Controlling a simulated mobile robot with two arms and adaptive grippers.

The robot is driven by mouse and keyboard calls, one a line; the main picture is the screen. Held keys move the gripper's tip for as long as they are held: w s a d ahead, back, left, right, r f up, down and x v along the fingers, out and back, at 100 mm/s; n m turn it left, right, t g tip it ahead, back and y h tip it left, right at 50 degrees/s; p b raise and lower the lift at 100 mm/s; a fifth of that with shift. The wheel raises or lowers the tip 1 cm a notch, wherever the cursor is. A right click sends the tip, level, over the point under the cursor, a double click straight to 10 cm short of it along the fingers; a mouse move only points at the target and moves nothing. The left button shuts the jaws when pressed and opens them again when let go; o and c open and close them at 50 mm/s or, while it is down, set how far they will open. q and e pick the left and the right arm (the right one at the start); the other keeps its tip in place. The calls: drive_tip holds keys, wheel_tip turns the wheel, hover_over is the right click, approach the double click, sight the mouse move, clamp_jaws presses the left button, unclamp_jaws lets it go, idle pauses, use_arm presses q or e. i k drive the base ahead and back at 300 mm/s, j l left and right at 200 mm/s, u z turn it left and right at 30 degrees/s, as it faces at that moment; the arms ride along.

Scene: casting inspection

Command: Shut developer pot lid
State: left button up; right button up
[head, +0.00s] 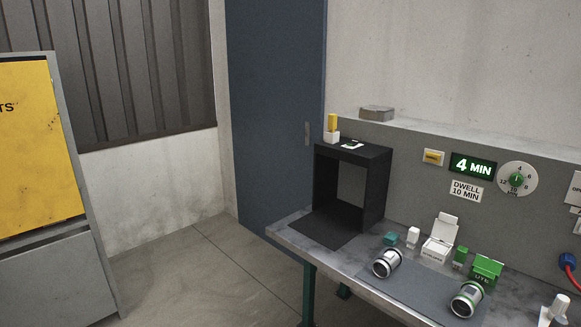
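The developer pot (437,252) is a small white box with dark lettering on its front, standing on the bench. Its white lid (446,222) stands raised at the back, so the pot is open. What is inside the pot is too small to tell. Neither of my grippers shows in the head view.
The grey bench (290,236) carries a black open-fronted booth (376,183) at left. Two metal cylinders (386,263) (467,299) lie in front of the pot. A green box (487,269) and small green piece (460,256) stand right of it; a small white piece (413,237) stands left.

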sight(445, 229)
drive_tip(key=i+l+u, duration=0.1)
drive_tip(key=l+u, duration=0.15)
drive_tip(key=l, duration=0.5)
drive_tip(key=l+u, duration=0.3)
drive_tip(key=l, duration=0.45)
